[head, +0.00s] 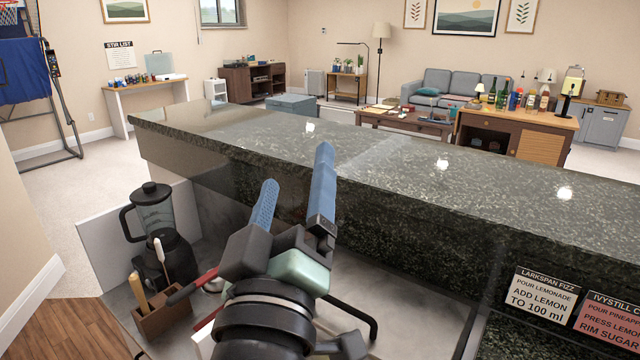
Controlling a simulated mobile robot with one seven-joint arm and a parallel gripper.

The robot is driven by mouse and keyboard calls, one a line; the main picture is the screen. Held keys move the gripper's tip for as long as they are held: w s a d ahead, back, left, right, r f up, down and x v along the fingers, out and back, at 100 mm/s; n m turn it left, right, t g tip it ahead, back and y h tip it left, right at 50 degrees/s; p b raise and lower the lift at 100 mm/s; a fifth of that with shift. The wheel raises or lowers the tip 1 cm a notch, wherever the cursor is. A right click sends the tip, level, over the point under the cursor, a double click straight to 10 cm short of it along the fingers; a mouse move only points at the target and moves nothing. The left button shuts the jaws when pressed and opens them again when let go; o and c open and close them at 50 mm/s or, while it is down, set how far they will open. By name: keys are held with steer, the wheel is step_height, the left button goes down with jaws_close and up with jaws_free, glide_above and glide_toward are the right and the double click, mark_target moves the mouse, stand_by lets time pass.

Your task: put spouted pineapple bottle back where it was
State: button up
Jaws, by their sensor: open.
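My gripper (296,185) is open and empty in the head view, with its two blue fingers apart and pointing up and away. The fingers overlap the dark granite bar counter (440,185) in the picture. I cannot make out a spouted pineapple bottle. Several bottles (518,98) stand on a wooden cabinet far off at the right, too small to tell whether it is among them. My arm hides part of the lower work surface.
Below the raised counter, a black blender (155,215) and a wooden caddy (162,315) with utensils stand at the left. Recipe cards, Larkspan Fizz (542,296) and a red Ivystill card (610,318), are at the lower right. The visible counter top is bare.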

steer(key=s+d+r+m+t+y, duration=0.1)
steer(key=s+r+m+t, duration=0.2)
steer(key=s+r, duration=0.2)
steer(key=s+d+r+m+t, duration=0.1)
steer(key=s+r+m, duration=0.3)
steer(key=r, duration=0.8)
steer(key=shift+s+d+r+t+y, duration=0.35)
steer(key=shift+s+t, duration=0.3)
steer(key=shift+t, duration=0.25)
